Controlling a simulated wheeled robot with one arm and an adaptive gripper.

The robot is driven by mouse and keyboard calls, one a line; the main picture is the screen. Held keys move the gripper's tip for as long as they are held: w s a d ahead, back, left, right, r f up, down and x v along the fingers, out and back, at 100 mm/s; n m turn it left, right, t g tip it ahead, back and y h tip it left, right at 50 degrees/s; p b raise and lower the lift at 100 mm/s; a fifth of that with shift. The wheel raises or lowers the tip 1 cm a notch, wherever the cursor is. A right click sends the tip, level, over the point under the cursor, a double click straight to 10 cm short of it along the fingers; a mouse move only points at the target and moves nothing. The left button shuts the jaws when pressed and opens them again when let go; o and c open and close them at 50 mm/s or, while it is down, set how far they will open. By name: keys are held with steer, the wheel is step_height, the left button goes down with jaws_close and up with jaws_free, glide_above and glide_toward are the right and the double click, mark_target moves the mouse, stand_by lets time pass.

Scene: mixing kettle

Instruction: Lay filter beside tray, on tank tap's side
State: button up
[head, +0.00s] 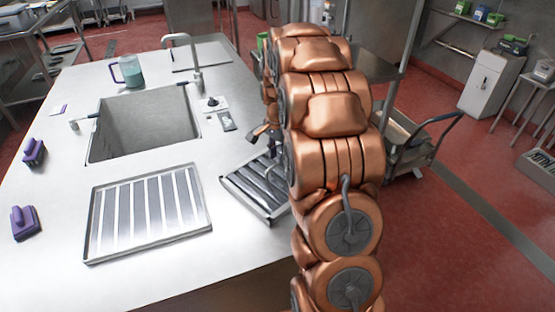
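The filter (248,187) is a metal frame with dark slanted slats. It is right of the tray, on the same side as the tap, and looks slightly tilted; I cannot tell whether it rests fully on the counter. My arm hides its right part. The tray (88,222) is a wide, flat metal frame with pale strips, lying on the counter in front of the tank. The tank (145,122) is a sunken basin, and its tap (196,78) stands at its back right. Dark parts of my gripper (264,133) show at the filter's far edge; its fingers are mostly hidden.
Two purple scrubbers (24,222) (35,152) lie at the counter's left edge. A jug (130,71) stands behind the tank. Small items (226,121) lie right of it. A cart (412,140) is beyond my arm. Red floor is open at right.

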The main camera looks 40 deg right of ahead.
step_height(320, 180, up, 10)
steer(key=b, duration=0.2)
steer(key=shift+r, duration=0.2)
steer(key=s+a+n, duration=0.8)
steer(key=s+a, duration=0.5)
steer(key=a, duration=0.2)
steer(key=s+a+f+n, duration=0.1)
steer(key=s+a+n, duration=0.1)
steer(key=s, duration=0.4)
steer(key=s+a+f+n+g, duration=0.1)
steer(key=s+a+f+n, duration=0.1)
steer(key=s, duration=0.5)
steer(key=s+a+f+n, duration=0.2)
steer(key=s+a+n, duration=0.2)
steer(key=s+a, duration=0.1)
steer(key=shift+s+f+g, duration=0.25)
steer(key=shift+s+g, duration=0.15)
steer(key=shift+s, duration=0.5)
step_height(320, 180, up, 5)
steer(key=p, duration=0.4)
steer(key=shift+f+p, duration=0.2)
steer(key=shift+p, duration=0.15)
